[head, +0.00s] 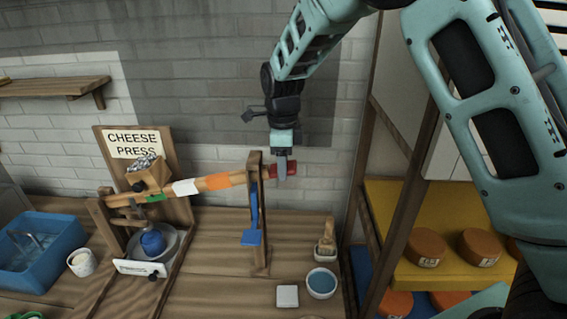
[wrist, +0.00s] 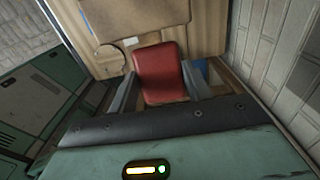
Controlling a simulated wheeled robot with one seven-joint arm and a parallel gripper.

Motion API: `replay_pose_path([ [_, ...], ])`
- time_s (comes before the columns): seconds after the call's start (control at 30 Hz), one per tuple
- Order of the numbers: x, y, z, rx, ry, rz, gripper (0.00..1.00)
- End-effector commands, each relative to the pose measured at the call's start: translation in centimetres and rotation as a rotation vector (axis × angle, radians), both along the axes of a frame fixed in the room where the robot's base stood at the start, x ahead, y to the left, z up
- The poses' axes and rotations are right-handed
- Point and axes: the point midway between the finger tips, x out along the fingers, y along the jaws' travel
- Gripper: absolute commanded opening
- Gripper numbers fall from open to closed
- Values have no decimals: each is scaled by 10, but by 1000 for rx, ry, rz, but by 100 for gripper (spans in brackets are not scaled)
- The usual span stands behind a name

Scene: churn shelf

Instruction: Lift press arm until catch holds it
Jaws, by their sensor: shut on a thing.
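The press arm (head: 218,181) is a wooden bar with green, white and orange bands, running from the cheese press (head: 105,207) on the left up to a red grip at its right end. My gripper (head: 283,168) is shut on the red grip (wrist: 161,70), which sits between the two fingers in the wrist view. The arm slopes slightly upward to the right. It passes at the wooden post (head: 258,215), which carries a blue catch (head: 251,237) hanging down. Whether the catch touches the arm cannot be told. A box of weights (head: 148,174) sits on the arm's left part.
A blue basin (head: 40,262) and a white cup (head: 82,262) stand at the left. A bowl of blue liquid (head: 321,282), a brush (head: 326,240) and a white tile (head: 287,296) lie right of the post. A shelf with orange cheeses (head: 425,247) stands at the right.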

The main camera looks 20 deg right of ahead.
Motion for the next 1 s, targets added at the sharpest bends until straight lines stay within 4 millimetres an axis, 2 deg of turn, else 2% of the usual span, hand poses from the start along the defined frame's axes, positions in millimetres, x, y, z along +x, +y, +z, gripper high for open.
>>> replay_pose_path([
  [0.03, 1, 2, 9, -7, 2, 3, 8],
  [0.2, 3, 7, 25, -34, 13, 3, 8],
  [0.5, 3, 7, 24, -38, 13, 2, 8],
  [0.53, 3, 7, 24, -37, 13, 2, 54],
  [0.6, 3, 7, 23, -37, 13, 2, 71],
  [0.87, 3, 7, 23, -37, 14, 1, 71],
  [1.0, 4, 8, 30, -36, 12, 1, 71],
])
